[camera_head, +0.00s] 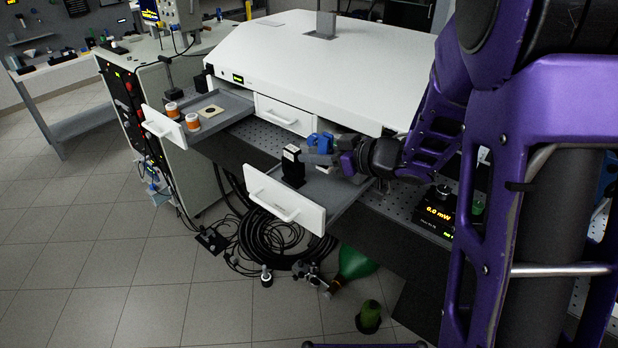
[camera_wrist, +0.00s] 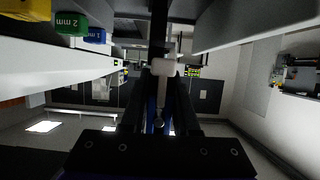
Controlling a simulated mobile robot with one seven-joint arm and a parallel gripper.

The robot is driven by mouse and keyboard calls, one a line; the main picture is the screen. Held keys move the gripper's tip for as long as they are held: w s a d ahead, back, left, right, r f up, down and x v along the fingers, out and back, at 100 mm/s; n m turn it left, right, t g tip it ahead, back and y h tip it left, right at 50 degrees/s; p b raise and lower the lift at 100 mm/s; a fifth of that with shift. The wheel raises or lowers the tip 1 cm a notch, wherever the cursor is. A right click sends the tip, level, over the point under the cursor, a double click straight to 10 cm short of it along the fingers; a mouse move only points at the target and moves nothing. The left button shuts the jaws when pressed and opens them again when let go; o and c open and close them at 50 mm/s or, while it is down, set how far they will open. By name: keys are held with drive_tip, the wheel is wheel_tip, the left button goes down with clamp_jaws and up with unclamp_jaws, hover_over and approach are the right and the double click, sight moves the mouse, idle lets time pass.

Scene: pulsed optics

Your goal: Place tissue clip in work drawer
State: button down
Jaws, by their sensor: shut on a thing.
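My gripper (camera_head: 318,156) is over the open front drawer (camera_head: 325,210), near its back part, at the end of my purple arm. In the wrist view my gripper (camera_wrist: 160,100) is shut on a narrow pale piece (camera_wrist: 163,68) with blue below it, which I take for the tissue clip. Its full shape is hidden between the dark fingers. In the head view, blue shows at the gripper, but I cannot tell the clip from the gripper there. I cannot tell whether the held piece touches the drawer floor.
A black upright box (camera_head: 293,167) stands in the front drawer, close to my gripper. Cables (camera_head: 265,235) lie on the floor.

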wheel_tip(320, 180, down, 9)
drive_tip(key=shift+s+f+b, duration=0.1)
drive_tip(key=shift+b, duration=0.75)
drive_tip(key=shift+f, duration=0.15)
drive_tip(key=c, duration=0.7)
unclamp_jaws()
drive_tip(key=shift+o, duration=0.2)
drive_tip(key=shift+r, duration=0.35)
drive_tip(key=p+v, duration=0.1)
drive_tip(key=v, duration=1.1)
